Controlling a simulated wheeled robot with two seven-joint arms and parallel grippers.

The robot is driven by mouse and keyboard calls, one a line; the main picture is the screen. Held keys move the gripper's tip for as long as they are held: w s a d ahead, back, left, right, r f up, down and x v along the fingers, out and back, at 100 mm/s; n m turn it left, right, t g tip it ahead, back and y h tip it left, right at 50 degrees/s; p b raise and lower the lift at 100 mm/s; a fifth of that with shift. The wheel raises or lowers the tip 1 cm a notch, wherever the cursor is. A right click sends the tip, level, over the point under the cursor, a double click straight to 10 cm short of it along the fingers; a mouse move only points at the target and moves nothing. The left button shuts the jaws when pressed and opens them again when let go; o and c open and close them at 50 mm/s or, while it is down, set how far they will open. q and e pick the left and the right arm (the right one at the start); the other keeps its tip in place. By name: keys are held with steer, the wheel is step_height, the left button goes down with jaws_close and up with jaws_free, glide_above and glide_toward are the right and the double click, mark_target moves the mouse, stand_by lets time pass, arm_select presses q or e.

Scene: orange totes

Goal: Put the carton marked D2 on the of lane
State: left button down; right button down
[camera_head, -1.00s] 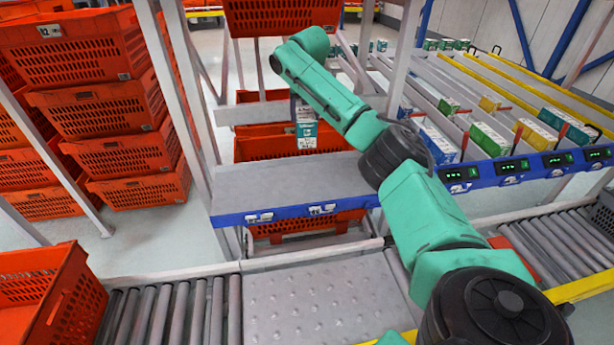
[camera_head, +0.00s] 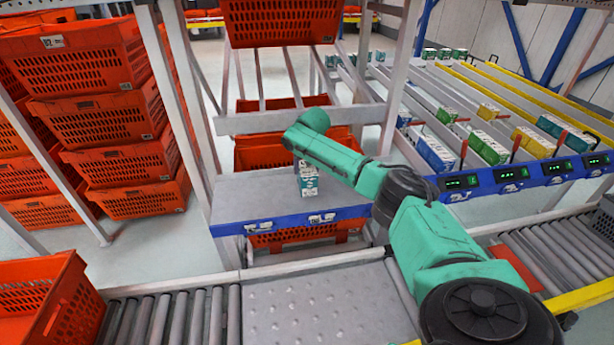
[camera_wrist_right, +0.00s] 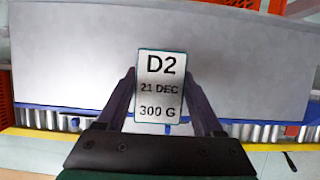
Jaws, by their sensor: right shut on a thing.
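The carton marked D2 (camera_wrist_right: 160,68) shows its white label, reading D2, 21 DEC, 300 G, in the right wrist view. My right gripper (camera_wrist_right: 160,82) is shut on it, one finger on each side. In the head view the teal and white carton (camera_head: 308,184) is upright over the grey shelf (camera_head: 250,195) with the blue front edge. I cannot tell whether its base touches the shelf. My arm hides most of the gripper there. My left gripper is not in view.
Sloped lanes with coloured cartons (camera_head: 488,147) and lit displays (camera_head: 510,173) are at the right. Stacked orange totes (camera_head: 105,120) stand at the left. An orange tote (camera_head: 270,20) hangs above the shelf, and a roller conveyor (camera_head: 170,312) runs in front.

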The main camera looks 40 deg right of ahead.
step_height(320, 180, down, 3)
steer(key=shift+f, duration=0.2)
steer(key=shift+c, duration=0.2)
jaws_free()
